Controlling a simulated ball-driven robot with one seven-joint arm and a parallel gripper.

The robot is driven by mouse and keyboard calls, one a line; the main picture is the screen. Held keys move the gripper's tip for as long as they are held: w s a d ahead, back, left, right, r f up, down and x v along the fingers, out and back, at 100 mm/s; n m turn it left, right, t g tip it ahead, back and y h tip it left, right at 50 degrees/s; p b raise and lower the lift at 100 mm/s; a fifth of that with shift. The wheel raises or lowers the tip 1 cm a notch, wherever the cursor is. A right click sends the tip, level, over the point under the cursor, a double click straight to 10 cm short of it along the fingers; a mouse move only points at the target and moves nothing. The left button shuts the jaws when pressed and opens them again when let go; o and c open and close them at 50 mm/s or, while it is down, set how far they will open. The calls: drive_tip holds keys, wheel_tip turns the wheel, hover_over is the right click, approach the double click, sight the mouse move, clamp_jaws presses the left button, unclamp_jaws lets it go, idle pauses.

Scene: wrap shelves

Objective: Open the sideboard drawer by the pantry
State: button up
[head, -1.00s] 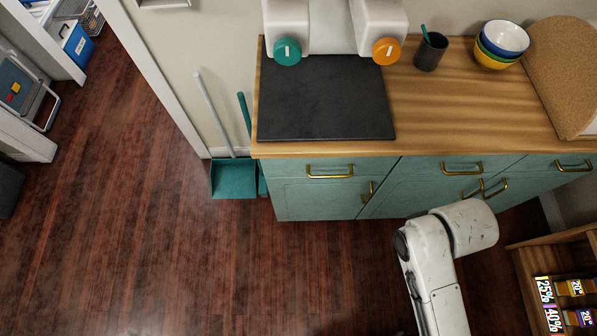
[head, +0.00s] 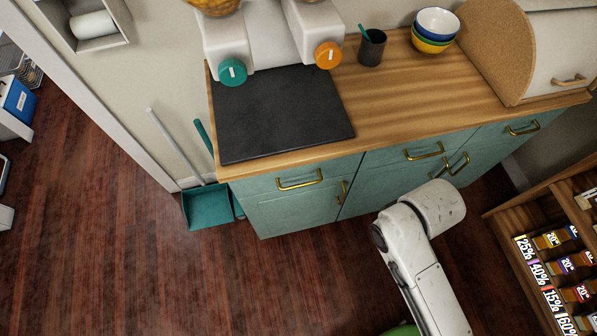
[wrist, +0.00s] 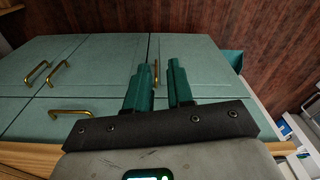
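The teal sideboard (head: 290,208) stands against the wall under a wooden top. Its left drawer (head: 262,187), middle drawer (head: 388,160) and right drawer (head: 490,136) all look shut, each with a brass handle. In the wrist view the sideboard front (wrist: 95,65) appears upside down. The middle drawer's handle (wrist: 70,113) is left of my gripper (wrist: 158,68). My gripper's teal fingers are apart with nothing between them. A vertical door handle (wrist: 156,66) shows behind the gap. The left drawer's handle is hidden there behind my gripper. My gripper is outside the head view.
A dark mat (head: 280,112), a cup (head: 371,47) and stacked bowls (head: 434,30) are on the top. A teal dustpan (head: 208,207) stands at the left end. A rack of labelled goods (head: 515,270) is at the right. Floor (head: 110,270) before the sideboard is clear.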

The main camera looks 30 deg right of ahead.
drive_tip(key=w+a+f+m+y+b, duration=0.2)
drive_tip(key=w+a+f+m+y, duration=0.15)
drive_tip(key=f, duration=0.35)
drive_tip(key=m+t+y+b, duration=0.3)
drive_tip(key=m+t+y, duration=0.4)
drive_tip(key=m+y, duration=0.25)
approach(305, 183)
drive_tip(key=x, duration=0.5)
drive_tip(key=p+x, duration=0.1)
drive_tip(key=x, duration=0.4)
drive_tip(key=shift+f, duration=0.25)
drive_tip(key=shift+c, duration=0.2)
clamp_jaws()
